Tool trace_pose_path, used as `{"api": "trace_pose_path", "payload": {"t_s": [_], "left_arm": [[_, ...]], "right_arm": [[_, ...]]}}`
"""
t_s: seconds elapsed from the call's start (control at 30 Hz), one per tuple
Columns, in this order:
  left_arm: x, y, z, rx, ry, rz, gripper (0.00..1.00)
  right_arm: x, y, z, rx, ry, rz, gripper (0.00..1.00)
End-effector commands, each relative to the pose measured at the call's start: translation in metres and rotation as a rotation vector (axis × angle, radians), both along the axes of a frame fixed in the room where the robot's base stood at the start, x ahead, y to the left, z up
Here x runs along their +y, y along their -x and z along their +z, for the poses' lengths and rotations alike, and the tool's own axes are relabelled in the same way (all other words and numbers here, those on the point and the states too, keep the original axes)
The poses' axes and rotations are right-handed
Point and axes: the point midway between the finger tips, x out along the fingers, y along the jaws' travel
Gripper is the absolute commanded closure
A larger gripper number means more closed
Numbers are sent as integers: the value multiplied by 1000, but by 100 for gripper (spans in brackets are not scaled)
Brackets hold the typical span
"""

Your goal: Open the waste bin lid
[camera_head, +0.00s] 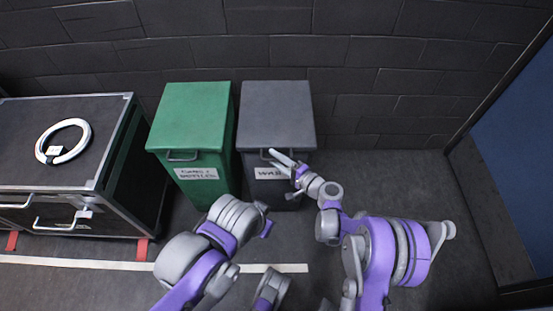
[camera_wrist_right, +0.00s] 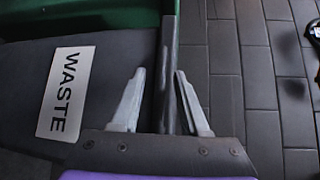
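The grey waste bin (camera_head: 277,110) stands against the back wall with its lid closed and flat. Its front carries a white WASTE label, partly covered by my right gripper in the head view and clear in the wrist view (camera_wrist_right: 66,92). A dark handle (camera_head: 267,153) sits at the lid's front edge. My right gripper (camera_head: 272,155) is at this handle. In the wrist view my right gripper (camera_wrist_right: 163,72) is open, its pale fingers on either side of a dark bar (camera_wrist_right: 168,60), with gaps showing. My left arm is folded low; its fingers do not show.
A green recycling bin (camera_head: 193,115) stands close to the left of the waste bin, lid closed. A black case (camera_head: 25,118) with a white ring (camera_head: 63,141) on top is further left. A block wall is behind. Floor is clear to the right.

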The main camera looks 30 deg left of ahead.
Motion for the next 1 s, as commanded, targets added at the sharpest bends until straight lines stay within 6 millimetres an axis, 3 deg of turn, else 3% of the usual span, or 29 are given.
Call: {"api": "trace_pose_path", "payload": {"t_s": [0.03, 0.23, 1.0], "left_arm": [[0, 0, 0, 0, 0, 0, 100], [0, 0, 0, 0, 0, 0, 100], [0, 0, 0, 0, 0, 0, 100]], "right_arm": [[0, 0, 0, 0, 0, 0, 64], [0, 0, 0, 0, 0, 0, 100], [-1, 0, 0, 0, 1, 0, 100]]}}
